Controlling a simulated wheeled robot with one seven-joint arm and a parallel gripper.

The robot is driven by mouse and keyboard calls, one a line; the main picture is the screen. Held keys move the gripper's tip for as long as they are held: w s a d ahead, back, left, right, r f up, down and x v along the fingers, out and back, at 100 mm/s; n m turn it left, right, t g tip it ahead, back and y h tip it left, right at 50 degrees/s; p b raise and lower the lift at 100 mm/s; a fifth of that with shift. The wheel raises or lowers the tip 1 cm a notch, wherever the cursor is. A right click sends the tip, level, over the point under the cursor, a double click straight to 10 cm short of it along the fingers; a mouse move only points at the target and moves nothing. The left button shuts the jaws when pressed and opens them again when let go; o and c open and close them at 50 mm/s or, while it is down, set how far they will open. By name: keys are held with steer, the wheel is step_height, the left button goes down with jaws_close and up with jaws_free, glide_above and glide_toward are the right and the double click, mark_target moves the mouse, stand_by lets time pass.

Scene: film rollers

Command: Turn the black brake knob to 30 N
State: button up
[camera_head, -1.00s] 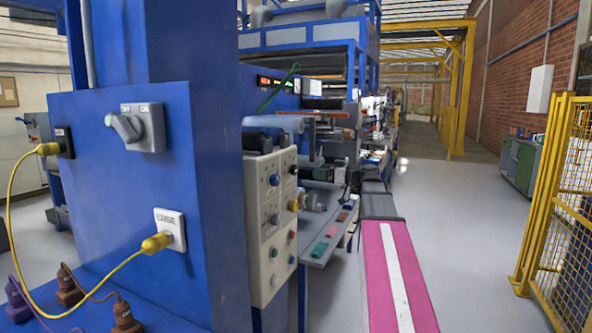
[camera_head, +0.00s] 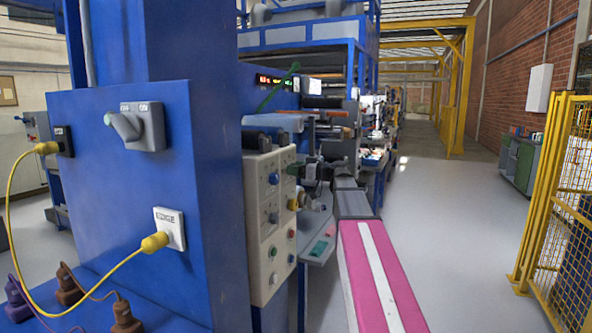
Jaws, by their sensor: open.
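The light grey control panel (camera_head: 268,225) on the side of the blue machine carries several small knobs and buttons. A dark knob at its upper right showed earlier, but I cannot tell whether it is the brake knob. That spot is now hard to make out beside the grey end of my arm. My arm, with a pink and white link (camera_head: 376,275), reaches forward along the machine. My gripper (camera_head: 307,174) is small and partly lost against the rollers, close to the panel's right edge. It is open. I cannot see contact with a knob or read any force value.
The blue machine cabinet (camera_head: 130,210) stands close at left, with a grey rotary switch (camera_head: 137,127) and a yellow cable (camera_head: 88,284) looping from it. A tray (camera_head: 318,240) juts out beside the panel. A yellow fence (camera_head: 560,200) stands at right. The floor (camera_head: 455,240) between is clear.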

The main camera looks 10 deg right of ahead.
steer(key=c, duration=0.9)
steer(key=shift+m, duration=0.3)
steer(key=m, duration=0.3)
steer(key=shift+w+m, duration=0.1)
steer(key=shift+m, duration=0.2)
steer(key=m, duration=0.4)
steer(key=shift+d+m, duration=0.1)
steer(key=shift+m, duration=0.2)
steer(key=m, duration=0.4)
steer(key=shift+f, duration=0.15)
steer(key=shift+w+m, duration=0.1)
steer(key=shift+m, duration=2.3)
steer(key=shift+f, duration=0.1)
